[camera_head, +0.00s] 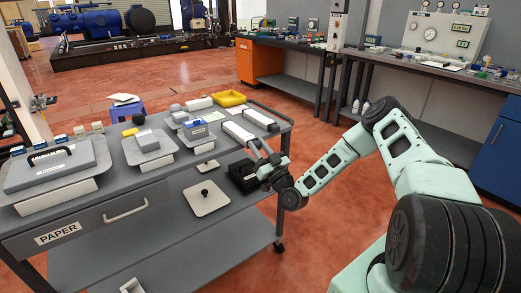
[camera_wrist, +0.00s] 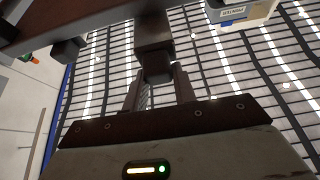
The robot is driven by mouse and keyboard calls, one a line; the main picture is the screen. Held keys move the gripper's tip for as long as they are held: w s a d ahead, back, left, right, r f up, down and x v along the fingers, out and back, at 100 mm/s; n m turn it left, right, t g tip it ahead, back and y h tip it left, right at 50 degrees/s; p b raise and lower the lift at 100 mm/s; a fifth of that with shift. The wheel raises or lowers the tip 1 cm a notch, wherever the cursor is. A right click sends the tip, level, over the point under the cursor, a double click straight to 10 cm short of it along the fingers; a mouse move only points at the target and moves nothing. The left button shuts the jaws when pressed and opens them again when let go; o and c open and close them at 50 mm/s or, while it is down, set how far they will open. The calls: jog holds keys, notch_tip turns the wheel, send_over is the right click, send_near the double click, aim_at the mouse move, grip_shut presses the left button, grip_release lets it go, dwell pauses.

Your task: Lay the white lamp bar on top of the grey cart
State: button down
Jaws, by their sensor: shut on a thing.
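The grey cart (camera_head: 100,250) stands at the left, its top crowded with instruments. My gripper (camera_head: 257,150) is at the cart's right side. In the wrist view, its fingers (camera_wrist: 157,88) are shut on a dark, shadowed block (camera_wrist: 155,62). I cannot tell whether the gripped block is part of this bar. A second white bar (camera_head: 260,117) is just behind it.
A yellow tray (camera_head: 229,98) is at the cart top's far end. Open red floor lies beyond; workbenches (camera_head: 440,68) stand behind.

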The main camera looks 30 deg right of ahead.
jog(key=c, duration=1.1)
grip_release()
jog(key=shift+o, duration=0.2)
jog(key=s+p, duration=0.1)
jog(key=s, duration=0.8)
jog(key=shift+d, duration=0.1)
